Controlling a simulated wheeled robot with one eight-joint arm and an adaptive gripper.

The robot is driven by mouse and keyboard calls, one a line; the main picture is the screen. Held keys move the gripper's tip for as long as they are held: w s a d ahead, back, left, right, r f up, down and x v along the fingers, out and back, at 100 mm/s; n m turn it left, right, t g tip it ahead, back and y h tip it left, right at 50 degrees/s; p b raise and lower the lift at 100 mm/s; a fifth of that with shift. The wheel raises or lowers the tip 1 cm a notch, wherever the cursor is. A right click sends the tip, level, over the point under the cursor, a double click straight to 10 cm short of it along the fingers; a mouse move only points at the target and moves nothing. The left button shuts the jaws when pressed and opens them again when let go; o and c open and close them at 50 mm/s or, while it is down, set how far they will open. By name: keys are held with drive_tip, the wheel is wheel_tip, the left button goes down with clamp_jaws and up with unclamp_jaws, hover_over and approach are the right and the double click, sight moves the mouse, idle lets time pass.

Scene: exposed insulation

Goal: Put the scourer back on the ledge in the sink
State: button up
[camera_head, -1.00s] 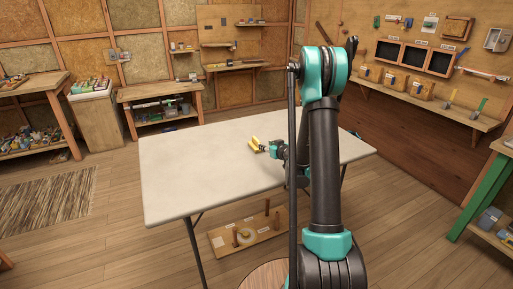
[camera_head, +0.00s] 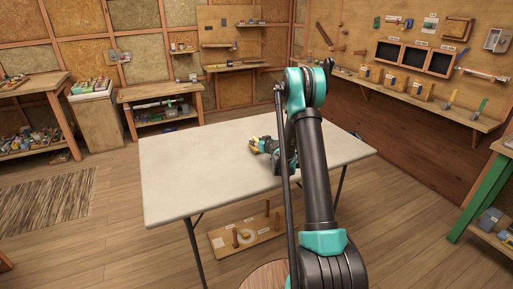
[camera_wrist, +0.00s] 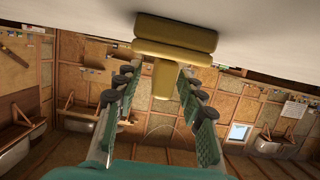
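A yellow block-like thing (camera_head: 253,147), possibly the scourer, is on the pale table (camera_head: 190,180). In the wrist view it is a wide olive-yellow block (camera_wrist: 175,37) with a narrower stem pointing toward my gripper. My gripper (camera_head: 265,146) is low over the table, right beside it. In the wrist view the two fingers of my gripper (camera_wrist: 160,75) are spread on either side of the stem, with gaps showing at both sides. Whether the fingertips touch the block behind is unclear. I cannot make out a sink or its ledge in the views.
The rest of the tabletop is clear. A board with upright pegs (camera_head: 245,238) lies on the floor under the table. A wall shelf with tools (camera_head: 420,97) runs along the right. A cluttered workbench (camera_head: 160,92) stands at the back left.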

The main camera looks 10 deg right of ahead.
drive_tip(key=shift+w+a+f, duration=0.1)
drive_tip(key=shift+w, duration=0.2)
clamp_jaws()
